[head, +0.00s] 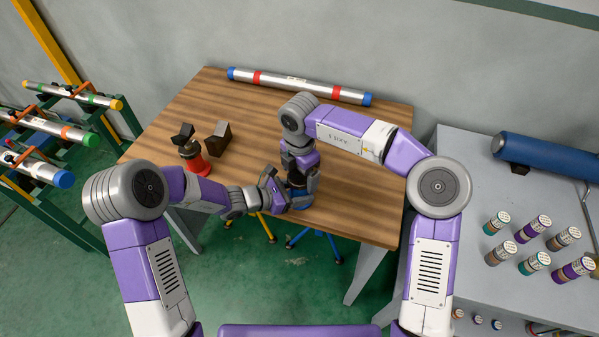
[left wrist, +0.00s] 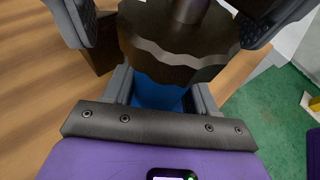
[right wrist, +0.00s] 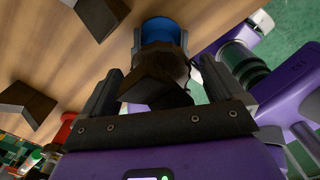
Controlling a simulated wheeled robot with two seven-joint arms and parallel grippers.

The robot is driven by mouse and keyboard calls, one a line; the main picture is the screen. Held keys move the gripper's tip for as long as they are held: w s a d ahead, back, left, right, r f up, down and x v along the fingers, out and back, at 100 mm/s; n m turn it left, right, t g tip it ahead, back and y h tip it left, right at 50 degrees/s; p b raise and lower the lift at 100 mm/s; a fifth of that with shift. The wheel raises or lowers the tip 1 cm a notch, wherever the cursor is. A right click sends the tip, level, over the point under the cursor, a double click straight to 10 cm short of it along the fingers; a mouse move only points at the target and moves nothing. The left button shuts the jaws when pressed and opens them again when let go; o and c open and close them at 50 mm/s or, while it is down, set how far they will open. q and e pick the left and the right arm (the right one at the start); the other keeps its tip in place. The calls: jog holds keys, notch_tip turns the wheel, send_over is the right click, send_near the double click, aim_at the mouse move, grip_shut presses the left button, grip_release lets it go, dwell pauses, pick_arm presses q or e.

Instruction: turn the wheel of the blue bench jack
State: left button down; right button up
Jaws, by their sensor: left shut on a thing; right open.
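The blue bench jack (head: 301,203) stands near the table's front edge, largely covered by my grippers. My left gripper (head: 283,195) comes in from the left, shut on its blue body, which shows between the fingers in the left wrist view (left wrist: 158,95). The dark brown wavy-edged wheel (left wrist: 172,52) sits just above those fingers. My right gripper (head: 300,175) points down from above, open, with its fingers on either side of the jack's dark top. In the right wrist view the dark top piece (right wrist: 158,78) lies between the spread fingers; contact cannot be told.
A red jack (head: 196,162) and a dark block (head: 219,137) stand on the wooden table to the left. A silver pipe (head: 300,84) with blue ends lies along the back. A grey bench (head: 460,155) at the right holds a blue cylinder and several small cans.

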jog(key=c, duration=1)
jog(key=shift+c, duration=0.2)
jog(key=shift+n, duration=0.3)
jog(key=n, duration=0.5)
jog(key=shift+n, duration=0.3)
jog(key=n, duration=0.4)
jog(key=shift+n, duration=0.4)
jog(key=o, duration=1)
